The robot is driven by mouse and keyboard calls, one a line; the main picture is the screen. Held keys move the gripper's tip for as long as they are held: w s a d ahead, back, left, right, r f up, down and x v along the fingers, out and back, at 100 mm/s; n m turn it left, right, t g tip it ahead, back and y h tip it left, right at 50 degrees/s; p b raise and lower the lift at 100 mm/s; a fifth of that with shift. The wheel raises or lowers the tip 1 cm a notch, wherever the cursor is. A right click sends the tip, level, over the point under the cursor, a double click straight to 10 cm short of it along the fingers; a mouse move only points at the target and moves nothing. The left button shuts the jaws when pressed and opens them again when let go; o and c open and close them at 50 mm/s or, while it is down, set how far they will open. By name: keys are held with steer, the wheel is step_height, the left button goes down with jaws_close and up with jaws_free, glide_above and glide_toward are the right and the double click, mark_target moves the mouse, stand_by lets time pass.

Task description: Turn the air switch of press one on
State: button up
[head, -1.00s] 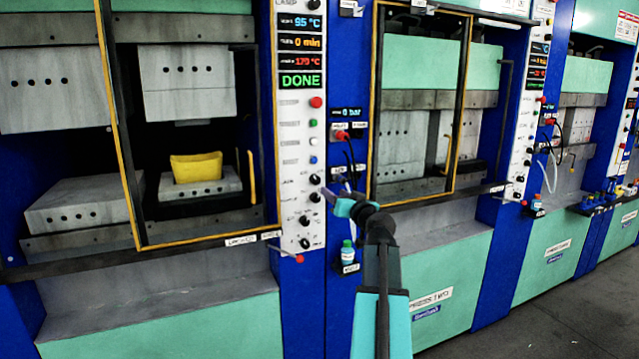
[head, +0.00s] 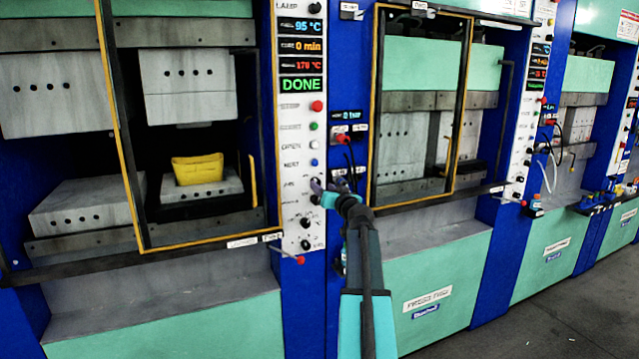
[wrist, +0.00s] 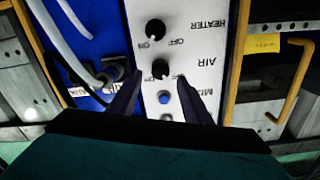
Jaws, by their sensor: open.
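The air switch (wrist: 160,69) of press one is a black round knob on the white control panel, labelled AIR with ON and OFF marks. The wrist view shows it upside down. Which mark its pointer faces I cannot tell. In the head view the knob (head: 316,183) sits below the blue button, with my gripper close by its right side. My gripper (wrist: 159,78) is open and empty. Its two dark fingers lie on either side of the knob in the wrist view; contact is not visible.
The heater knob (wrist: 155,30) is close beside the air switch, and a blue button (wrist: 165,98) lies on its other side.

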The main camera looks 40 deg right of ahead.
mark_target(318, 183)
steer(key=shift+p+x, duration=0.6)
steer(key=shift+x, duration=1.45)
steer(key=c, duration=1)
